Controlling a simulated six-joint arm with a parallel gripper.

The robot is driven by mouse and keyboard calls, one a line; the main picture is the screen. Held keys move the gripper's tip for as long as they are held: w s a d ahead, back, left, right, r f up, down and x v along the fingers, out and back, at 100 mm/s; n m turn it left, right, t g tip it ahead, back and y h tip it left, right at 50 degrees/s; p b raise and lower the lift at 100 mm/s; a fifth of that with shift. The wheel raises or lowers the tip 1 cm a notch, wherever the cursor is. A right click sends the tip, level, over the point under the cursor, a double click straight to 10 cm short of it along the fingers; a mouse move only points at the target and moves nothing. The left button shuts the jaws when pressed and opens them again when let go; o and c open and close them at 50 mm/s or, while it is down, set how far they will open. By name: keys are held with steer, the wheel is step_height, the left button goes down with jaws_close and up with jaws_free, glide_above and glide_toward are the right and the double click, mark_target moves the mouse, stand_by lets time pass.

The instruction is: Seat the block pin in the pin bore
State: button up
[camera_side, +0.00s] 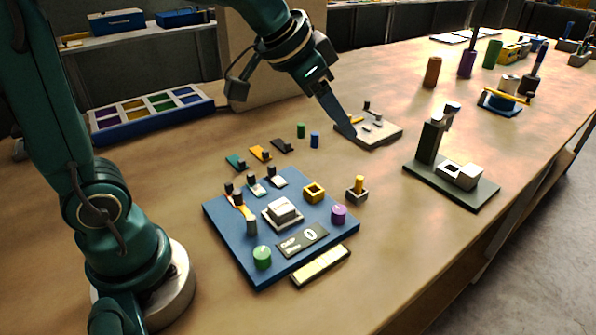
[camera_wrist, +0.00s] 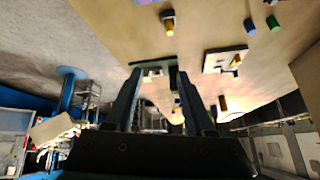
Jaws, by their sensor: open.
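A small yellow pin (camera_side: 358,183) stands upright in a small grey block (camera_side: 357,196), just right of the blue board (camera_side: 224,224). I take it for the block pin, though no label shows. The yellow pin (camera_wrist: 169,27) also shows at the top of the wrist view. On the board are a yellow square piece with a dark opening (camera_side: 314,192) and a pale raised block (camera_side: 283,211). I cannot tell which opening is the pin bore. My gripper (camera_side: 347,131) is at the left edge of a pale plate (camera_side: 380,136), away from the pin. In the wrist view its fingers (camera_wrist: 158,78) are apart with nothing visible gripped.
A dark green stand (camera_side: 430,150) with a raised arm is to the right. Green (camera_side: 301,130) and blue (camera_side: 315,140) cylinders stand left of the pale plate. A compartment tray (camera_side: 150,124) is at the back left. The table's right front is clear.

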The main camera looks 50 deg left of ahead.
steer(key=g, duration=0.1)
glide_toward(358, 178)
steer(key=w+r, duration=0.2)
steer(key=shift+g, duration=0.8)
steer(key=x, duration=0.3)
steer(key=s+x, duration=0.1)
steer(key=x, duration=0.2)
steer(key=shift+s+a+f, duration=0.1)
steer(key=shift+a+f, duration=0.05)
steer(key=shift+f, duration=0.05)
steer(key=shift+x, duration=2.5)
jaws_close()
